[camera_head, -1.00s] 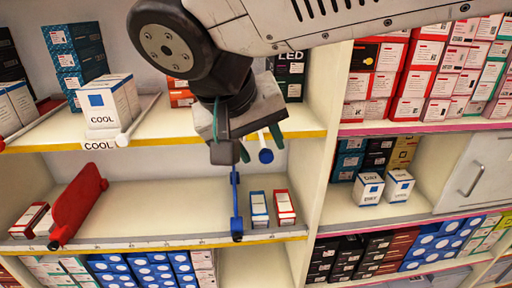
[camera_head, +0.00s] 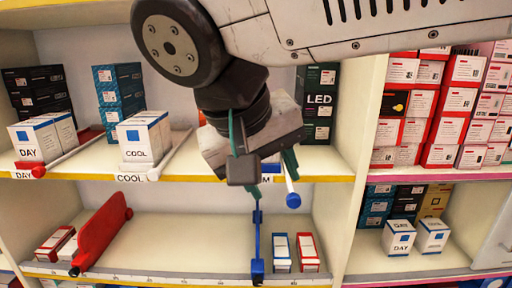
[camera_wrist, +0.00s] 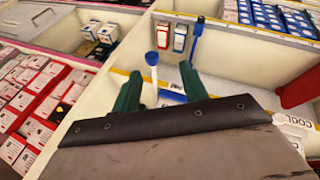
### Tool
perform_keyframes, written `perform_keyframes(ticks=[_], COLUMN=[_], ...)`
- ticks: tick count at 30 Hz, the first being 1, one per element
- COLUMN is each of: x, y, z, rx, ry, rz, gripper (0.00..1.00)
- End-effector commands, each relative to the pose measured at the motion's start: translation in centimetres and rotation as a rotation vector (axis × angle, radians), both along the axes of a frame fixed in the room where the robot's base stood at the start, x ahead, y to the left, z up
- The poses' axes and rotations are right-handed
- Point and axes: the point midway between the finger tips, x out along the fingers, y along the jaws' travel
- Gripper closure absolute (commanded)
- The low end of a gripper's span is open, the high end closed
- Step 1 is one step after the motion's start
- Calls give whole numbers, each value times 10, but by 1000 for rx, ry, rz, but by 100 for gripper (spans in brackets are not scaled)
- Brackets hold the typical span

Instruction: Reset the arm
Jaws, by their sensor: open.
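My gripper (camera_head: 265,165) hangs in front of the shelf in the head view, its green fingers spread apart with nothing between them. Its green fingers also show in the wrist view (camera_wrist: 160,92), apart and empty. A white rod with a blue end (camera_head: 292,198) shows just behind the right finger in the head view; I cannot tell whether they touch. My arm crosses the top of the head view and hides part of the upper shelf.
The upper shelf holds COOL boxes (camera_head: 143,137), DAY boxes (camera_head: 32,141) and a dark LED box (camera_head: 319,100). The lower shelf has a red divider (camera_head: 101,232), a blue divider (camera_head: 257,245) and small boxes (camera_head: 281,252). Its middle is bare. Red boxes (camera_head: 446,110) stack at right.

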Motion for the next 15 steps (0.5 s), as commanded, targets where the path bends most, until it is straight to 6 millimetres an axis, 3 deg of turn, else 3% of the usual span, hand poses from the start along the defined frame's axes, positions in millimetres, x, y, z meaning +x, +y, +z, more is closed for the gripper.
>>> perform_keyframes(ticks=[4, 15], x=[-14, -35], y=[-16, -110], z=[-31, -88], rx=[-4, 140], ry=[135, 323], rz=[147, 210], gripper=[56, 56])
